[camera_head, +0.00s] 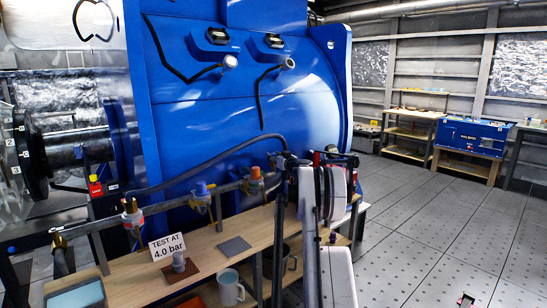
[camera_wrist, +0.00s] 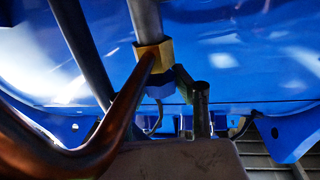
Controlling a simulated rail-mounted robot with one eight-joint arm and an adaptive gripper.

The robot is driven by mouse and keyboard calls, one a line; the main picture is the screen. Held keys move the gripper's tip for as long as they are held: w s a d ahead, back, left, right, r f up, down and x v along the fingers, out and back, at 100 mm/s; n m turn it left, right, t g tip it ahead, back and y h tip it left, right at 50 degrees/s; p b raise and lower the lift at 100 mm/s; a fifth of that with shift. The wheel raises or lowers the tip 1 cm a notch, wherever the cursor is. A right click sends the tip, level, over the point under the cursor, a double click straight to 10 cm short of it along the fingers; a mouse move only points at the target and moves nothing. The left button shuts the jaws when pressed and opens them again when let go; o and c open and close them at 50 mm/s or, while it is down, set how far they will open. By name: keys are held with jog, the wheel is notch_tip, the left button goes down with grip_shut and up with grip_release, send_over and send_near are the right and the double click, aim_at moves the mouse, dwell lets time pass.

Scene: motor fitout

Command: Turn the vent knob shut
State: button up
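Several small valve knobs sit along the pipe in front of the blue housing in the head view: a blue-topped one (camera_head: 201,188), an orange-red one (camera_head: 256,172) and an orange one (camera_head: 131,206) at the left. No label shows which is the vent knob. My gripper (camera_head: 292,164) is at the right end of the pipe, partly hidden by dark arm parts. In the wrist view dark finger parts (camera_wrist: 197,95) stand just right of a brass nut (camera_wrist: 154,55) with a blue part under it. Whether they touch it, and the finger gap, cannot be made out.
A copper-brown pipe (camera_wrist: 120,115) curves close past the wrist camera. Below the pipe, a wooden bench (camera_head: 130,282) holds a "TEST AT 4.0 bar" sign (camera_head: 168,246), a mug (camera_head: 229,288) and flat plates. A black hose (camera_head: 215,160) arches above.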

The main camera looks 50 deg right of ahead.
grip_shut()
jog(key=shift+m+h, duration=0.3)
jog(key=shift+h, duration=0.1)
jog(key=m+g+h, duration=0.2)
jog(key=h, duration=0.1)
jog(key=shift+a, duration=0.1)
jog(key=shift+m+g+h, duration=1.5)
jog(key=shift+g, duration=0.2)
jog(key=o, duration=0.7)
grip_release()
